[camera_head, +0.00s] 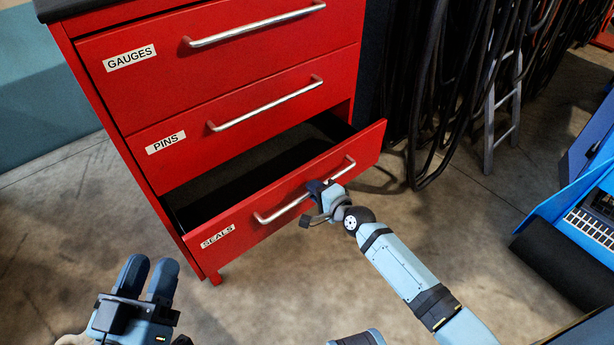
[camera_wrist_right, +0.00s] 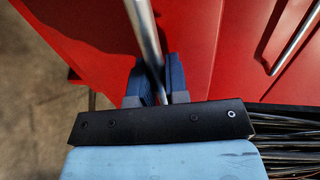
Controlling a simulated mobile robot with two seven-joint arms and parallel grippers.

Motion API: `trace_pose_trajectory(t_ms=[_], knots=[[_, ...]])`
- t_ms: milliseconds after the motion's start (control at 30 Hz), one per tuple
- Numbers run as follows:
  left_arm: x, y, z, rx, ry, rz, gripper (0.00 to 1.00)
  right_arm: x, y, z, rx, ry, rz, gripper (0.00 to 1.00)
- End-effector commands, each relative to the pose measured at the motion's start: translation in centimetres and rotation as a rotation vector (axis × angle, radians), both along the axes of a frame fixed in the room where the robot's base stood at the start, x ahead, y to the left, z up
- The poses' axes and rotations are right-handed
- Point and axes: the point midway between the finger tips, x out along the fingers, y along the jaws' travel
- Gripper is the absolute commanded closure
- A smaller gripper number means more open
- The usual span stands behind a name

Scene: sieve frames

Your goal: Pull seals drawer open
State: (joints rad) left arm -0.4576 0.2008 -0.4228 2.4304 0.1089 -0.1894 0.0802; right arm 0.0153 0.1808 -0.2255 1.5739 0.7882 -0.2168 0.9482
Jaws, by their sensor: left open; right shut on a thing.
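The red seals drawer (camera_head: 240,222) is the lowest of the cabinet and stands partly open, with its dark, empty-looking inside showing behind the front. A silver bar handle (camera_head: 283,207) runs along its front. My right gripper (camera_head: 318,190) is shut on this handle near its middle. In the right wrist view the handle (camera_wrist_right: 143,32) passes between the two blue fingers of the right gripper (camera_wrist_right: 156,80). My left gripper (camera_head: 148,275) is open and empty at the lower left, in front of the cabinet and apart from it.
The gauges drawer (camera_head: 240,60) and pins drawer (camera_head: 250,105) above are closed. Dark hoses (camera_head: 430,90) and a grey ladder (camera_head: 503,100) stand behind on the right. Concrete floor is clear in front.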

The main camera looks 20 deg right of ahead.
Motion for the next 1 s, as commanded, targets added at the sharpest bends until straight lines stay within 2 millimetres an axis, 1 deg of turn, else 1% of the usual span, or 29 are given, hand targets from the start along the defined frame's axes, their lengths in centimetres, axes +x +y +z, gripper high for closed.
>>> trace_pose_trajectory(t_ms=[33,100,233,400,600,900,933,967,1000], knots=[[0.0,0.1,0.8,-0.006,-0.014,0.004,0.57,-0.9,-0.4,0.3,-0.001,0.001,0.0,1.0],[-0.1,0.1,1.5,-0.015,-0.033,0.01,0.57,-2.2,-0.8,0.3,-0.002,0.0,0.001,1.0],[0.1,0.5,0.2,0.021,0.019,0.024,0.57,-4.5,-1.6,0.2,-0.002,0.0,0.001,1.0],[0.2,0.7,-0.9,0.05,0.062,0.033,0.57,-6.5,-2.4,0.2,0.0,-0.001,0.001,1.0],[0.3,0.8,-1.4,0.064,0.081,0.037,0.57,-7.3,-2.7,0.1,0.0,-0.003,0.0,1.0],[0.3,0.8,-1.5,0.066,0.083,0.037,0.57,-7.3,-2.7,0.1,0.001,-0.004,0.0,1.0],[0.3,0.8,-1.5,0.066,0.083,0.037,0.57,-7.3,-2.7,0.1,0.001,-0.004,0.0,0.81],[0.3,0.8,-1.5,0.066,0.083,0.037,0.57,-7.3,-2.7,0.1,0.001,-0.004,0.0,0.74],[0.3,0.8,-1.5,0.066,0.083,0.037,0.57,-7.3,-2.7,0.1,0.001,-0.003,0.0,0.65]])
